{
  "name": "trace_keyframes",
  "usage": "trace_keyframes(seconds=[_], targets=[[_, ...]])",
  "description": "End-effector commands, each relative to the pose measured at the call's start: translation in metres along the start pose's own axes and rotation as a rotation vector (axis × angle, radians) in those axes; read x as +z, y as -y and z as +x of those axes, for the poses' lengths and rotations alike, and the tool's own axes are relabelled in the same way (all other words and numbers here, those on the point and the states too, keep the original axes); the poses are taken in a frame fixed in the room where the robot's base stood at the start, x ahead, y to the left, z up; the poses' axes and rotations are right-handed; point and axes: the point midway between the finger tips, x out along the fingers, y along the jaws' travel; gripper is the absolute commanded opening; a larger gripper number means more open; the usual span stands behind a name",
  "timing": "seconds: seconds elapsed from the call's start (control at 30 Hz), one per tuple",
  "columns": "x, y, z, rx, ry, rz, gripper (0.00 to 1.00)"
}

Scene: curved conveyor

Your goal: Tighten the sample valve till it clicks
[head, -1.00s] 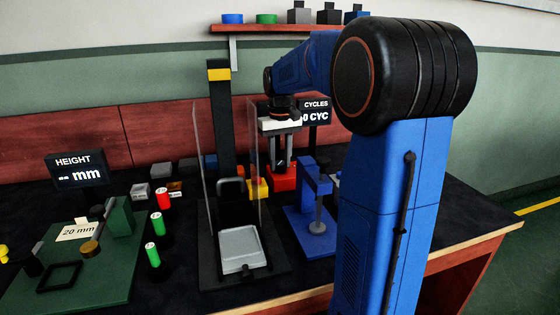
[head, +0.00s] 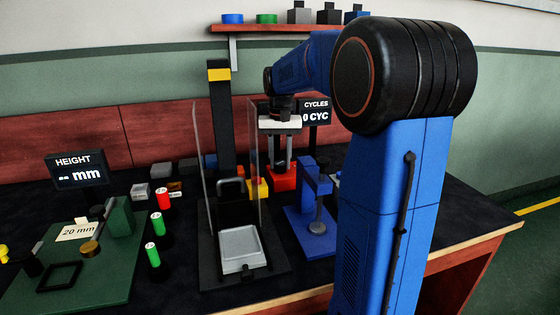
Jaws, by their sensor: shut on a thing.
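The sample valve appears to be the fixture with a red base (head: 283,179) at the back of the bench, right of the tall black press post. My gripper (head: 282,160) points straight down over it, with a pale palm and two grey fingers. The fingers are shut on the small dark top part of the valve, just above the red base. The held part is mostly hidden between the fingers, so its angle cannot be told. My blue and black arm crosses the right of the view.
A press with clear guard panels (head: 253,150) and a grey tray (head: 242,248) stands close on the left. A blue clamp stand (head: 316,190) is in front right. The CYCLES display (head: 315,112) is right behind. A shelf (head: 290,27) runs above.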

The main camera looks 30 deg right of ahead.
Motion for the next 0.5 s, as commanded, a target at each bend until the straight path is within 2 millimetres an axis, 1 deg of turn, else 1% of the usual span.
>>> trace_keyframes(seconds=[0.13, 0.17, 0.2, 0.23, 0.5], targets=[[-0.0007, 0.0001, -0.0011, -0.001, -0.003, -0.001, 0.09], [-0.0008, 0.0001, -0.0011, -0.001, -0.003, -0.001, 0.34], [-0.0007, 0.0001, -0.0011, -0.001, -0.003, -0.001, 0.44], [-0.0007, 0.0001, -0.0011, -0.001, -0.003, -0.001, 0.50], [-0.0003, 0.0000, -0.0006, 0.000, -0.001, -0.001, 0.50]])
